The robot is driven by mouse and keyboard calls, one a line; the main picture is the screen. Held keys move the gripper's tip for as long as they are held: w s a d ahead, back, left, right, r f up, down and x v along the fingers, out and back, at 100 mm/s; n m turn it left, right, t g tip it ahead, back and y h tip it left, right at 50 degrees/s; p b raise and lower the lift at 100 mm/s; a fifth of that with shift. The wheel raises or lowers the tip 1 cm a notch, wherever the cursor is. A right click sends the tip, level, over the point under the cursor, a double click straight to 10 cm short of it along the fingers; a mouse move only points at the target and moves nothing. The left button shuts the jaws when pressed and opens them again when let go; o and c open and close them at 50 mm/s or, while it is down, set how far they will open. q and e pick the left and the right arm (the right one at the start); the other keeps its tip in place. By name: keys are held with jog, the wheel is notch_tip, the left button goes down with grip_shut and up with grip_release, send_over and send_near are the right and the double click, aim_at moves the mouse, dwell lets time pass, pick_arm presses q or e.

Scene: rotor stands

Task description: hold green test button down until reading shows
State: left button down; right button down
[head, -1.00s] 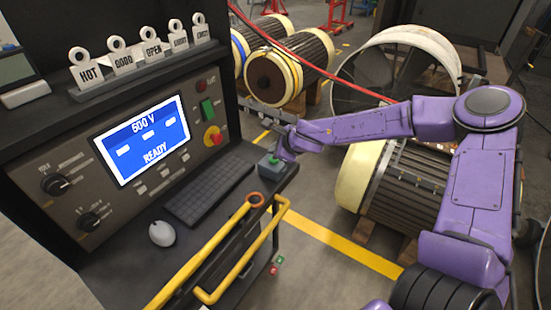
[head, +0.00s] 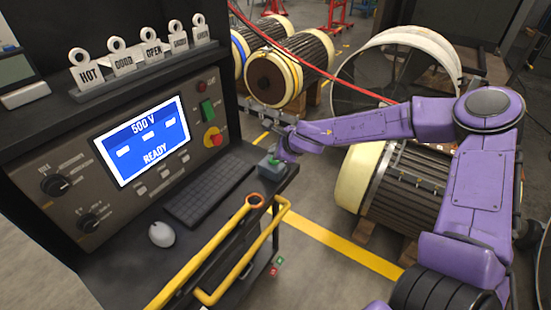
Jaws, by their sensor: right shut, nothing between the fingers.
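The green test button (head: 273,161) is on top of a small grey box (head: 271,171) at the right end of the console's shelf. My right gripper (head: 279,154) is shut and empty, its tips pointing down at the button and partly covering it. I cannot tell whether the tips touch or press it. The blue screen (head: 146,140) shows "500 V", a row of white dashes and "READY", with no number reading. My left gripper is not in view.
A keyboard (head: 210,194) and white mouse (head: 161,233) lie on the shelf. A yellow rail (head: 205,265) runs along its front. Labelled tags such as "HOT" (head: 89,74) stand above the screen.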

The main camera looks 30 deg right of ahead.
dwell(0.6)
jog(key=shift+s+f, duration=0.1)
jog(key=shift+f, duration=0.35)
jog(key=shift+f+b, duration=0.4)
jog(key=shift+b, duration=0.15)
dwell(4.2)
jog(key=shift+r+p, duration=0.85)
jog(key=shift+p, duration=0.1)
notch_tip(320, 180, up, 5)
jog(key=p, duration=0.5)
jog(key=shift+r, duration=0.1)
